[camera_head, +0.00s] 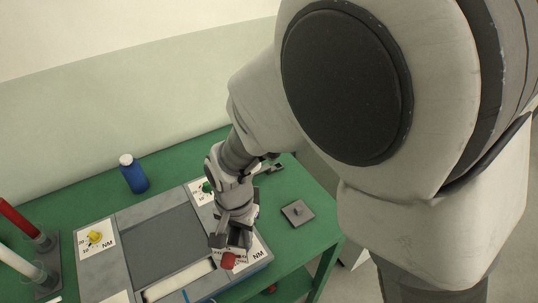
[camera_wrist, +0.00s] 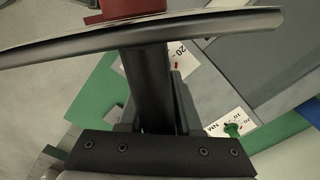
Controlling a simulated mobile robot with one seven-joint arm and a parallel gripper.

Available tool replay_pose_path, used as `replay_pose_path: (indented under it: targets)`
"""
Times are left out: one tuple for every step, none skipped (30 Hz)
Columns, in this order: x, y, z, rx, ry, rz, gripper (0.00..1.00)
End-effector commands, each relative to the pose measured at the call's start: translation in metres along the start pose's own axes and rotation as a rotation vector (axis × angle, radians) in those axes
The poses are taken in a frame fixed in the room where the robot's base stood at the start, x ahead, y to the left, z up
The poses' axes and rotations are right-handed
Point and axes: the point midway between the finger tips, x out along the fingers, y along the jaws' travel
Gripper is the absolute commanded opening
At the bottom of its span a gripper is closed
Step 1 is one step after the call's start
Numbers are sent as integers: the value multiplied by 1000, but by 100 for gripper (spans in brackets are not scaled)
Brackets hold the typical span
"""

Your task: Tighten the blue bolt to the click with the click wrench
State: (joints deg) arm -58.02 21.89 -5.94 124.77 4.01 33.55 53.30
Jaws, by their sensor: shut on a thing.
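My gripper (camera_head: 232,238) is low over the right end of the grey panel (camera_head: 120,225). In the wrist view, it (camera_wrist: 155,110) is shut on a dark tool (camera_wrist: 152,75), which looks like the click wrench. A long, slightly curved dark bar (camera_wrist: 90,47) crosses the view beyond the fingers, with a red part (camera_wrist: 142,8) behind it. In the head view a red part (camera_head: 228,260) shows just below my gripper. I cannot make out the blue bolt; whether the tool touches any bolt is hidden.
Number cards carry a yellow bolt (camera_head: 95,237) and a green bolt (camera_head: 207,187). A white bar (camera_head: 178,281) lies near the panel's front. A blue bottle (camera_head: 133,174), a small grey plate (camera_head: 297,213) and a rack with red (camera_head: 20,219) and white tubes stand on the green table (camera_head: 75,200).

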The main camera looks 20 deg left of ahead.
Motion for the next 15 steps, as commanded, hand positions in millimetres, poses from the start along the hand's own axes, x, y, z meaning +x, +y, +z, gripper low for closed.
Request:
replay_pose_path:
  targets:
    - [-2, -1, -1, 21, 3, -4, 0]
    - [-2, -1, -1, 37, 3, -4, 0]
    - [-2, -1, -1, 60, 3, -4, 0]
    - [-2, -1, -1, 77, 3, -4, 0]
    - [-2, -1, -1, 93, 3, -4, 0]
    - [-2, -1, -1, 111, 3, -4, 0]
    - [-2, -1, -1, 123, 3, -4, 0]
    - [-2, -1, -1, 136, 3, -4, 0]
    - [-2, -1, -1, 149, 3, -4, 0]
    - [-2, -1, -1, 158, 3, -4, 0]
    - [-2, -1, -1, 166, 3, -4, 0]
    - [-2, -1, -1, 173, 3, -4, 0]
    - [-2, -1, -1, 177, 3, -5, 0]
    - [-2, -1, -1, 179, 3, -5, 0]
    - [-1, -1, -1, 180, 3, -5, 0]
